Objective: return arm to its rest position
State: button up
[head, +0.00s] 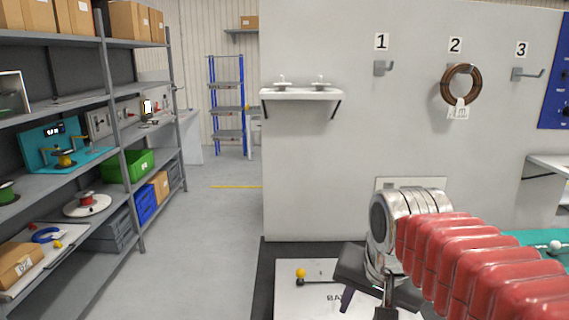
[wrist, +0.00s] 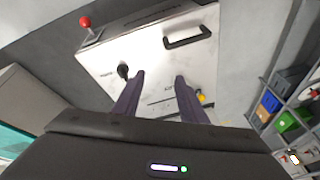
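My arm, with its red ribbed sleeve and silver wrist joint, reaches in from the lower right of the head view. My gripper (head: 366,305) points down at its end, above a light panel (head: 309,290) with a yellow knob. In the wrist view my gripper (wrist: 159,76) shows two dark purple fingers spread apart with nothing between them. Beyond the fingers is the light panel (wrist: 142,48) with a black handle (wrist: 187,37). I cannot tell how far the fingertips are from it.
A coil of brown cable (head: 445,88) hangs on the hook under label 2; hooks 1 (head: 381,67) and 3 (head: 526,73) are bare. A small wall shelf (head: 301,94) is left of them. Shelving (head: 107,100) with bins stands at the left. Floor (head: 222,225) between is clear.

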jog(key=s+d+f+n+t, duration=0.1)
jog(key=s+d+f+n, duration=0.1)
jog(key=s+f+n, duration=0.3)
jog(key=s, duration=0.4)
jog(key=shift+f+t, duration=0.2)
jog(key=shift+t, duration=0.1)
jog(key=shift+c, duration=0.9)
jog(key=shift+s, duration=0.1)
